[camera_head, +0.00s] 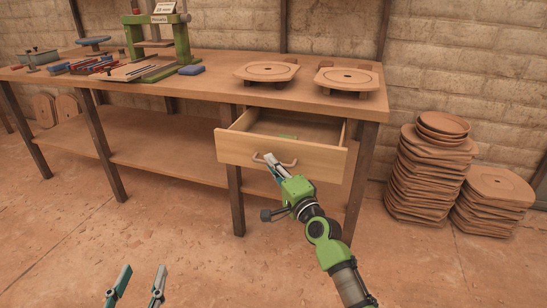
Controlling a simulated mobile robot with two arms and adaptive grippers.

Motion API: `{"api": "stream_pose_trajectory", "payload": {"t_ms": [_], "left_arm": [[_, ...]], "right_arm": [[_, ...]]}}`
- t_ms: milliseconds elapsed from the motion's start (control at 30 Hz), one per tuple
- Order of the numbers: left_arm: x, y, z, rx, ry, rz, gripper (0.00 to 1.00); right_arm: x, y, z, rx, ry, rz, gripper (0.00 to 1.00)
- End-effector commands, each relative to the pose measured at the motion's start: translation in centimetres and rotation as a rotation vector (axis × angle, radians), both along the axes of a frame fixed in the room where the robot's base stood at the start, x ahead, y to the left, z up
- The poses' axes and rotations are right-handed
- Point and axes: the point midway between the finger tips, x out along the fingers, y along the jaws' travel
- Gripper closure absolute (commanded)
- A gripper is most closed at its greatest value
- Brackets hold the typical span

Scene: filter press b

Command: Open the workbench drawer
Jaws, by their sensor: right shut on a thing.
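The workbench (200,92) is a long wooden bench against the brick wall. Its drawer (235,148) is under the right half of the top and stands pulled well out, so its inside shows. The drawer's curved handle (289,163) is on the front panel. My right gripper (270,160) is at the left part of the handle and shut on it. My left gripper (139,285) is low in the picture, in front of the bench, with its two fingers apart and nothing between them.
Two round wooden plates (267,71) sit on the bench top above the drawer. A green press (160,40) and several tools stand to the left. Stacks of brown plates (430,175) stand on the floor at right. The floor in front is clear.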

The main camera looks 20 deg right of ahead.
Motion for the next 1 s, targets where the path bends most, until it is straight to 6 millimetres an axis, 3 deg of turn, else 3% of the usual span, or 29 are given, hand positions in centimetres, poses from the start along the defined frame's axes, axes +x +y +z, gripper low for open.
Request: {"api": "stream_pose_trajectory", "payload": {"t_ms": [100, 300, 500, 800, 900, 1000], "left_arm": [[-0.5, 0.5, -2.4, 0.031, 0.121, 0.008, 0.60], [-1.5, 1.1, -5.3, 0.063, 0.250, 0.017, 0.60], [-1.9, 1.4, -6.4, 0.074, 0.297, 0.019, 0.60], [-1.9, 1.4, -6.4, 0.074, 0.299, 0.019, 0.60], [-1.9, 1.4, -6.4, 0.074, 0.299, 0.020, 0.60], [-1.9, 1.4, -6.4, 0.074, 0.298, 0.020, 0.60]], "right_arm": [[-0.6, 0.4, 0.0, -0.001, 0.003, 0.000, 1.00], [-1.3, 0.8, 0.0, -0.001, 0.002, 0.000, 1.00], [-1.5, 0.9, -0.1, -0.002, 0.001, -0.002, 1.00], [-1.5, 0.9, -0.1, -0.001, 0.002, -0.001, 1.00], [-1.4, 0.9, -0.1, -0.001, 0.002, -0.001, 0.75], [-1.4, 0.9, -0.1, -0.001, 0.001, -0.001, 0.75]]}}
